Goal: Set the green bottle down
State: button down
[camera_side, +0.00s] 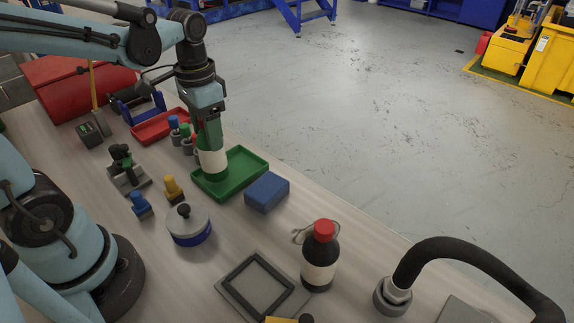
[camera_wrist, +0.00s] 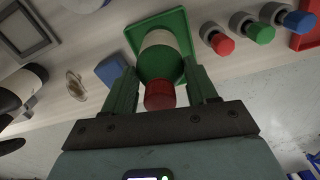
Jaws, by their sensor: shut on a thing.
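The green bottle (camera_side: 211,160) has a broad white label, and its red cap shows in the wrist view (camera_wrist: 160,96). It stands upright in my gripper (camera_side: 207,122), over the left part of a green tray (camera_side: 259,160). In the wrist view my gripper (camera_wrist: 161,78) has one finger on each side of the bottle, shut on it below the cap. The tray (camera_wrist: 134,37) lies beyond the bottle there. The bottle's base is inside the tray outline; I cannot tell whether it touches the tray floor.
Small plugs with blue, green and red tops (camera_side: 185,131) stand close left of the tray. A blue block (camera_side: 267,191) is close to its front right. A dark bottle with a red cap (camera_side: 319,257) and a round blue-and-white container (camera_side: 189,226) stand nearer the front.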

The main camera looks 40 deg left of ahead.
jog(key=shift+f, duration=1.1)
jog(key=shift+c, duration=1.6)
grip_release()
notch_tip(320, 180, up, 12)
jog(key=shift+r, duration=0.1)
jog(key=shift+f, duration=6.15)
